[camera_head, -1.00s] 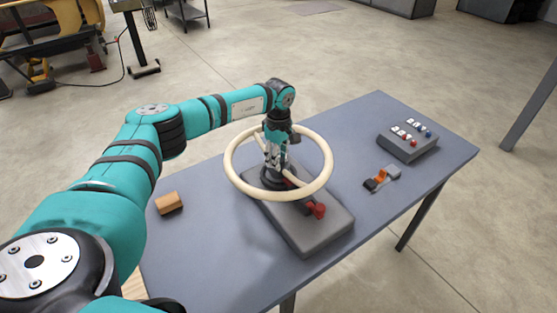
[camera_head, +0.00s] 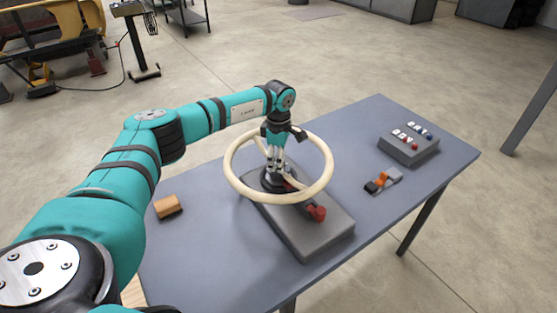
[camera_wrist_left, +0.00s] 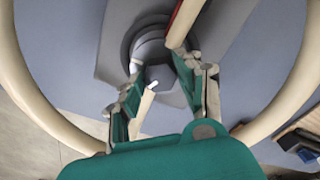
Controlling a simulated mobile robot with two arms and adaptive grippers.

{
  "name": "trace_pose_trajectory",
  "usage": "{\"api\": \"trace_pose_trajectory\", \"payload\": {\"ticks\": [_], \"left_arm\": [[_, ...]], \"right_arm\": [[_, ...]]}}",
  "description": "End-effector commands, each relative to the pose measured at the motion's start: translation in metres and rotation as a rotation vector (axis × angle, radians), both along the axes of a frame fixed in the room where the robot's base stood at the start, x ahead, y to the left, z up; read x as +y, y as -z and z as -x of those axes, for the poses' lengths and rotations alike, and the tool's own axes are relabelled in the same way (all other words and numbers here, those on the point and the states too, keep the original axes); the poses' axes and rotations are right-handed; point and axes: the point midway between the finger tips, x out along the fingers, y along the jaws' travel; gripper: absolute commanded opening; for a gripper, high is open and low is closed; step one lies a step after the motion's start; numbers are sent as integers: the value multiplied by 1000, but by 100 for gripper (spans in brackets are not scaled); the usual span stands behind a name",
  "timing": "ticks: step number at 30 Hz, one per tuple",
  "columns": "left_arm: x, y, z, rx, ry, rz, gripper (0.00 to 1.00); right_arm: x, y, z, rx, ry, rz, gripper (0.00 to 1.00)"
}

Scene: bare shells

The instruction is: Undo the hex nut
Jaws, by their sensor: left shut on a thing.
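The hex nut (camera_wrist_left: 161,74) is a dark grey six-sided piece at the hub of a cream handwheel (camera_head: 231,178), which shows in the left wrist view as well (camera_wrist_left: 35,92). My left gripper (camera_head: 275,172) reaches down through the wheel's ring from above. In the left wrist view its two fingers (camera_wrist_left: 166,66) sit on either side of the nut, shut on it. In the head view the gripper and the wheel hide the nut. My right gripper is not in view.
The wheel stands over a grey base plate (camera_head: 310,236) with a red handle (camera_head: 316,213) at its front. A wooden block (camera_head: 168,207) lies left. A small switch with an orange part (camera_head: 382,179) and a button box (camera_head: 408,151) sit right on the blue-grey table (camera_head: 350,125).

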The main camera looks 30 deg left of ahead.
Motion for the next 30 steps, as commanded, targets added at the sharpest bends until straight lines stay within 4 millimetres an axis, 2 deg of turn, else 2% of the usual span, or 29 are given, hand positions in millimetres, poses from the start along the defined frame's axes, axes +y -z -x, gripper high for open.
{"api": "trace_pose_trajectory", "payload": {"ticks": [4, 5, 10, 20, 23, 30], "left_arm": [[0, -1, 0, -1, 0, 1, 4], [0, -1, 0, -1, 1, 1, 38], [0, 0, 0, -1, 1, 1, 59], [0, -5, -1, -2, 2, 0, 59], [0, -17, -1, -4, 2, 1, 59], [0, -68, -1, -5, 1, 0, 59]], "right_arm": [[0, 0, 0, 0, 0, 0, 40], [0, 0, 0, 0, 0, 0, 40], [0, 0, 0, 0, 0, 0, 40], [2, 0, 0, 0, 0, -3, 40], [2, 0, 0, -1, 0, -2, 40], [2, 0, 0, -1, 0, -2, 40]]}}
